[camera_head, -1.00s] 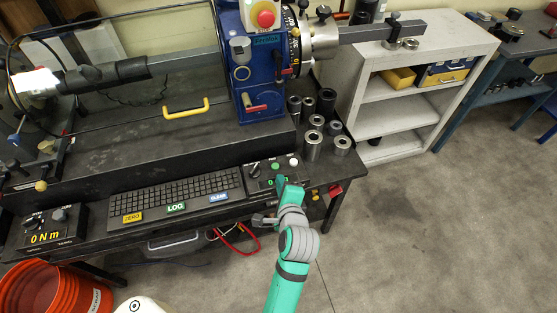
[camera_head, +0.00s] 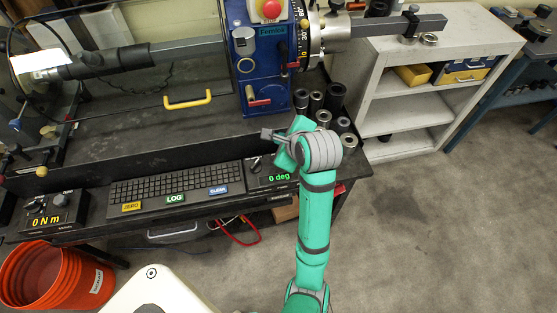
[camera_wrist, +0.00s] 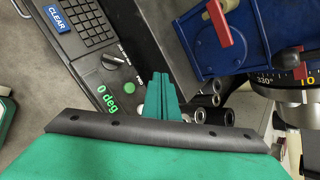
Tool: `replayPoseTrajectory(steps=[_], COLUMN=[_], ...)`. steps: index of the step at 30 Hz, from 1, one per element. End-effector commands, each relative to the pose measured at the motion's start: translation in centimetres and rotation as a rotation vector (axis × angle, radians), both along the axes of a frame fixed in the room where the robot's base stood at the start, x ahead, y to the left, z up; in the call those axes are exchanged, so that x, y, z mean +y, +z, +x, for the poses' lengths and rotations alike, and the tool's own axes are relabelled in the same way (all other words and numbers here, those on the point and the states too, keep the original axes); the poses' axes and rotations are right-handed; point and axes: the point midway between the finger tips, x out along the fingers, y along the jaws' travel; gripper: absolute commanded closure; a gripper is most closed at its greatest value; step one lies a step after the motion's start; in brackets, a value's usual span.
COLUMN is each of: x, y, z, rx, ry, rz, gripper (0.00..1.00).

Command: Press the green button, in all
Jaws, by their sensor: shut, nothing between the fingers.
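The small round green button (camera_wrist: 129,88) is on the black control box (camera_wrist: 105,76) with the green "0 deg" display, seen in the wrist view. It lies just left of my shut, empty green gripper fingers (camera_wrist: 161,92) in that picture. I cannot tell the height of the fingertips above the box. In the head view my gripper (camera_head: 283,160) is over the rear of the same box (camera_head: 270,181), and my arm hides the button there. A dark knob (camera_wrist: 114,59) sits close to the button.
A keyboard (camera_head: 165,184) with yellow ZERO, green LOG (camera_head: 175,198) and blue CLEAR keys lies left of the box. Several metal sockets (camera_head: 330,100) stand behind and right of my gripper. The blue torque unit (camera_head: 262,55) rises behind. An orange bucket (camera_head: 55,280) stands at lower left.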

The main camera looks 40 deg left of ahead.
Motion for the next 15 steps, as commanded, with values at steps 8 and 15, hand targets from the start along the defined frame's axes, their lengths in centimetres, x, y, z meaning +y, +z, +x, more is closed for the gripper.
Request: replayPoseTrajectory(steps=[8, 15], x=[0.1, -0.2], y=[-0.8, -3.7], z=[-0.1, 0.1], rx=[0.001, 0.004], ry=[0.000, -0.005], rz=[0.001, 0.000], gripper=[1.00, 1.00])
